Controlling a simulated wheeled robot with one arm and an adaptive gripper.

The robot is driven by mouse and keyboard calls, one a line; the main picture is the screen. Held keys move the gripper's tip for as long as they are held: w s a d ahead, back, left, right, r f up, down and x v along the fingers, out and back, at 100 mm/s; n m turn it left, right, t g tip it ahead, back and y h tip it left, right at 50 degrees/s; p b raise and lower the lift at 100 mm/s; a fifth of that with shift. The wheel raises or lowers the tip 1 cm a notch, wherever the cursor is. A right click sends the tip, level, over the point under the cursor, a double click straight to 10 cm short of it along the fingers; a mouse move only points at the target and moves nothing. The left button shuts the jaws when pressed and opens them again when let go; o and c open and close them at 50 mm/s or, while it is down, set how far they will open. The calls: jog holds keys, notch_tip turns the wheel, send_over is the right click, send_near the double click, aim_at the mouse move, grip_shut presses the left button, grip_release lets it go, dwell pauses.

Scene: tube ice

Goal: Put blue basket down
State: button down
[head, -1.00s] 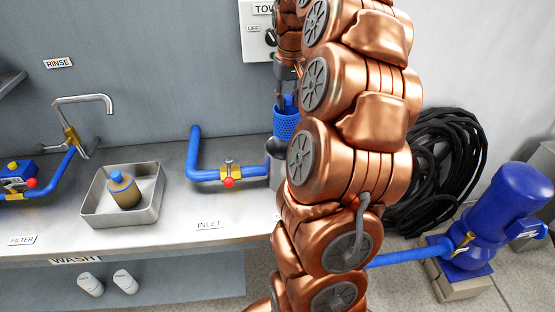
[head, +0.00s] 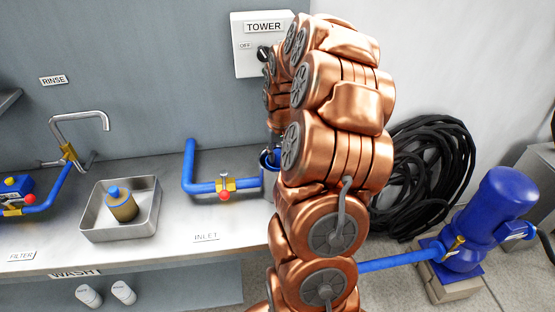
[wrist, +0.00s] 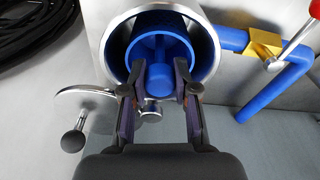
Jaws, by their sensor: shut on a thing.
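The blue basket (wrist: 162,30) sits inside the open mouth of a round metal housing (wrist: 107,48) in the wrist view. Its rim is around the housing's mouth level, and I cannot tell whether it rests on the bottom. My gripper (wrist: 159,82) is shut on the basket's blue central post, one finger on each side. In the head view only a small part of the basket (head: 269,157) shows at the housing's top, and my arm covers most of it.
A blue inlet pipe (head: 200,187) with a red-handled valve joins the housing. A metal tray (head: 97,226) holding a yellow-and-blue container is at left. A TOWER switch box (head: 262,60) hangs on the wall behind.

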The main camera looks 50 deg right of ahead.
aim_at(278, 161)
notch_tip(278, 161, down, 3)
jog(key=shift+f+p, duration=0.1)
jog(key=shift+p, duration=0.3)
jog(key=shift+f+b, duration=0.35)
jog(key=shift+b, duration=0.05)
jog(key=c, duration=0.9)
grip_release()
jog(key=shift+r, duration=0.2)
